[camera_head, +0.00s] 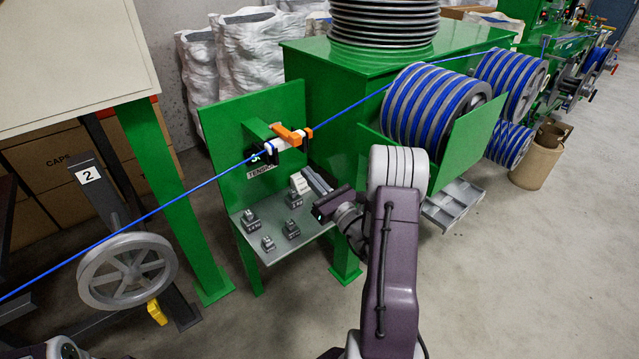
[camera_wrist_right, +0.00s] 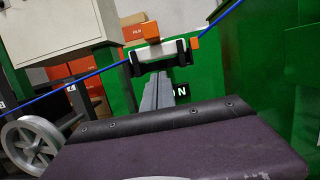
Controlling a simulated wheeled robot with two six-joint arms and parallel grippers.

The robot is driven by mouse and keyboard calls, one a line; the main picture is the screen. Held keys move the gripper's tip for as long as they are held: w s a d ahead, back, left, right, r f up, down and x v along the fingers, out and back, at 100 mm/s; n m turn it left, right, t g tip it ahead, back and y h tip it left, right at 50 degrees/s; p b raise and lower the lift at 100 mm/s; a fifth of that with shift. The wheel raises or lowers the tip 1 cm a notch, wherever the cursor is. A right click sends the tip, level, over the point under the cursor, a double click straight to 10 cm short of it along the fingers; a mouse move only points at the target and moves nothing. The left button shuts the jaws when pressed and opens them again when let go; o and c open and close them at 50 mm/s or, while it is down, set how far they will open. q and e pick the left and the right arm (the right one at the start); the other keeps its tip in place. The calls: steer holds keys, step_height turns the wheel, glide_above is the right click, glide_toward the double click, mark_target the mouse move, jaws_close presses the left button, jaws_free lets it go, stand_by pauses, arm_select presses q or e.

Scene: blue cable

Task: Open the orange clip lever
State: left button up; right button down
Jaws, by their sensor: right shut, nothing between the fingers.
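The orange clip lever (camera_head: 286,133) sits on top of a white clip body (camera_head: 277,147) with black end brackets, on the green tension stand. The blue cable (camera_head: 215,179) passes through the clip. In the right wrist view the orange lever (camera_wrist_right: 150,30) shows above the white body (camera_wrist_right: 155,51), ahead of the fingers. My right gripper (camera_head: 308,174) is shut and empty, below and slightly right of the clip, apart from it. In the right wrist view its grey fingers (camera_wrist_right: 158,84) lie together and point toward the clip. My left gripper is not in view.
Several small grey weights (camera_head: 290,229) stand on the stand's shelf (camera_head: 278,252) below the clip. The green back panel (camera_head: 225,120) rises behind it. A grey pulley wheel (camera_head: 127,271) is at the left, and blue cable spools (camera_head: 432,108) are at the right.

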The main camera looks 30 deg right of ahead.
steer(key=w+r, duration=0.2)
steer(key=r, duration=0.1)
steer(key=w+r+p, duration=0.1)
steer(key=shift+a+r, duration=0.15)
steer(key=shift+r, duration=0.25)
